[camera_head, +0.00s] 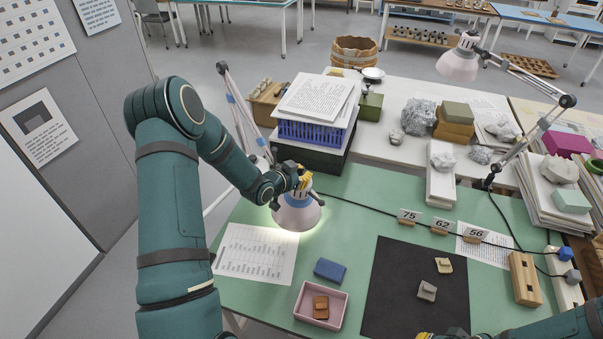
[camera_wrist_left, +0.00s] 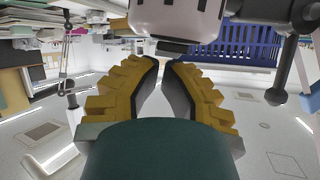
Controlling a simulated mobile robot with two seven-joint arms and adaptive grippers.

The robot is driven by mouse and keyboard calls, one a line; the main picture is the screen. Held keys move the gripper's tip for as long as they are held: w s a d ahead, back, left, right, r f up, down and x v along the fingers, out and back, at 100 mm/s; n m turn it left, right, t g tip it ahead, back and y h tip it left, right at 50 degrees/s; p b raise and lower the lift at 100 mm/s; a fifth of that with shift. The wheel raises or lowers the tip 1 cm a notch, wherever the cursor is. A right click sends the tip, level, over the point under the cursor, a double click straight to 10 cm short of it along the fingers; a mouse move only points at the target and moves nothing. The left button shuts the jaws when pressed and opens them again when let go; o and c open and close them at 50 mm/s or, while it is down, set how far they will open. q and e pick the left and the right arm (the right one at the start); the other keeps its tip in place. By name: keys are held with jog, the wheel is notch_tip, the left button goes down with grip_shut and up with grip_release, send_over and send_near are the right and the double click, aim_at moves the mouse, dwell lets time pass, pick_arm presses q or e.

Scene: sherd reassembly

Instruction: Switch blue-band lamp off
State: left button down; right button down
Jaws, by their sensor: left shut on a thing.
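The blue-band lamp (camera_head: 296,215) hangs head-down over the left of the green table, with a blue band around its pale shade. A bright glow on the table below shows that it is lit. My left gripper (camera_head: 303,180) is at the top of its head and shut on it. In the left wrist view, the yellow fingers with dark pads (camera_wrist_left: 166,62) close in at a small dark part (camera_wrist_left: 172,47) beside the pale lamp head (camera_wrist_left: 178,16); the exact contact is hard to see. My right gripper (camera_head: 442,333) barely shows at the bottom edge, its jaws mostly cut off.
A blue crate (camera_head: 312,131) with papers stands behind the lamp. A second lamp (camera_head: 458,63) stands at the back right. A pink tray (camera_head: 321,306), a blue block (camera_head: 330,270) and a black mat (camera_head: 395,290) with sherds lie in front. A cable crosses the table.

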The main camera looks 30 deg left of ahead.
pick_arm(q)
jog(key=shift+w+f+g, duration=0.2)
jog(key=shift+w+g, duration=0.1)
jog(key=shift+g, duration=0.1)
jog(key=shift+w+d+g+y, duration=0.15)
jog(key=shift+g+y, duration=0.1)
jog(key=shift+g, duration=0.3)
jog(key=shift+w+a+g+y, duration=0.15)
jog(key=shift+g+y, duration=0.1)
jog(key=shift+g, duration=0.3)
jog(key=shift+f+g, duration=0.2)
jog(key=shift+g, duration=0.2)
jog(key=shift+w+b, duration=0.1)
jog(key=shift+b, duration=0.25)
